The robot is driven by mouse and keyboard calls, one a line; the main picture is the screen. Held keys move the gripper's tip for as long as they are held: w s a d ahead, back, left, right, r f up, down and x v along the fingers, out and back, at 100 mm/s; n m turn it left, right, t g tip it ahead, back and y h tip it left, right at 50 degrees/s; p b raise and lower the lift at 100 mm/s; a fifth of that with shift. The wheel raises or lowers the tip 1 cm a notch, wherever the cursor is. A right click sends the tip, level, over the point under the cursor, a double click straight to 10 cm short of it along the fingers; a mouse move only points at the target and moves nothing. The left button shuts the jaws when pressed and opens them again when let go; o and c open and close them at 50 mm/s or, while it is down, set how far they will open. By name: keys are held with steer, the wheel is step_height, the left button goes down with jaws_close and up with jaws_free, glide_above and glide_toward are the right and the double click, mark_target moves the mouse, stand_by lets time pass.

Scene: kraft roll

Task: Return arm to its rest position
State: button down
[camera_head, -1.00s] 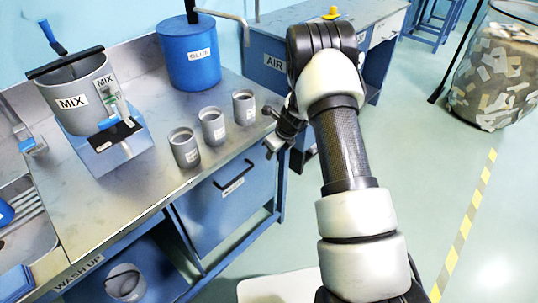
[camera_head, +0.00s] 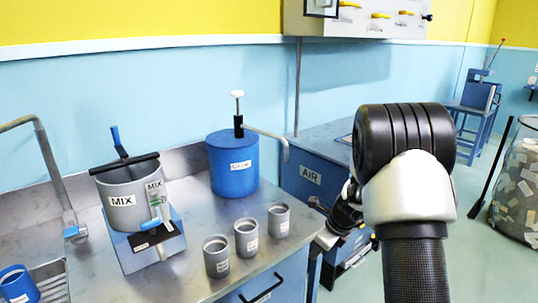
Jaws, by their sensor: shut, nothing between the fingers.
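My arm (camera_head: 408,190) fills the right of the head view, bent at a black-ribbed joint. My gripper (camera_head: 326,238) is small and partly hidden behind the arm. It is shut and empty, at the right edge of the steel bench (camera_head: 180,278), just right of the row of grey cups. I cannot tell its exact gap to the bench edge.
Grey cups (camera_head: 246,238) stand in a row along the bench's front edge. A MIX pot (camera_head: 122,208) on a blue base and a blue GLUE drum (camera_head: 232,165) stand behind. A blue AIR cabinet (camera_head: 310,178) is beyond; a bin of scraps (camera_head: 515,190) is at far right.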

steer(key=s+a+r+n, duration=0.2)
steer(key=s+r+n, duration=0.5)
steer(key=r, duration=0.3)
steer(key=s+a+r+n, duration=0.3)
steer(key=s+r+n, duration=0.45)
steer(key=r, duration=0.35)
steer(key=s+d+r+n+t+h, duration=0.1)
steer(key=s+r+n, duration=0.1)
steer(key=s+n, duration=0.5)
steer(key=s+d+r+n+t+h, duration=0.1)
steer(key=s+r+n+h, duration=0.2)
steer(key=s, duration=0.7)
step_height(320, 180, up, 12)
steer(key=n+y+p, duration=0.1)
steer(key=p, duration=1.2)
steer(key=shift+s+d+r+n, duration=0.15)
steer(key=shift+r+n, duration=0.1)
steer(key=shift+n, duration=0.1)
